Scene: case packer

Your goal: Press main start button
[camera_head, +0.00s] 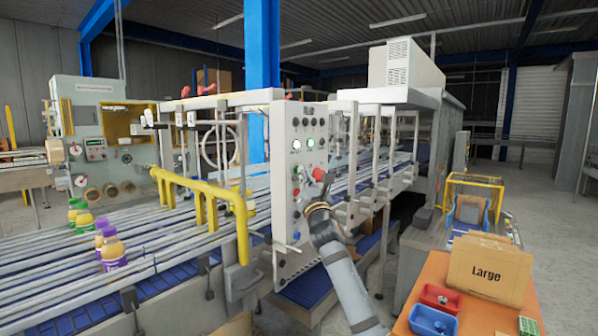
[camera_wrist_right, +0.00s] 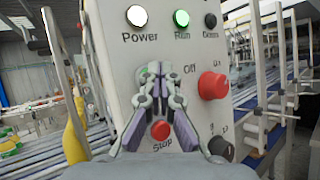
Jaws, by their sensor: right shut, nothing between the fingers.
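A white control panel (camera_head: 284,215) stands upright at the middle of the head view. It carries lamps, knobs and buttons, including a small green button (camera_head: 297,191); no label reads there as main start. My right gripper (camera_head: 324,184) is in front of the panel's right side, shut and empty. In the right wrist view its fingertips (camera_wrist_right: 156,72) meet below the lit white Power lamp (camera_wrist_right: 137,15) and lit green Run lamp (camera_wrist_right: 181,19). A red Stop button (camera_wrist_right: 160,130) shows between the finger links. Contact with the panel cannot be told. My left gripper is out of view.
A red knob (camera_wrist_right: 212,86) marked Off and a black knob (camera_wrist_right: 221,147) sit right of the fingers. Yellow rails (camera_head: 205,190) and a conveyor with bottles (camera_head: 112,247) lie left. An orange table (camera_head: 435,270) with a box marked Large (camera_head: 487,268) stands right.

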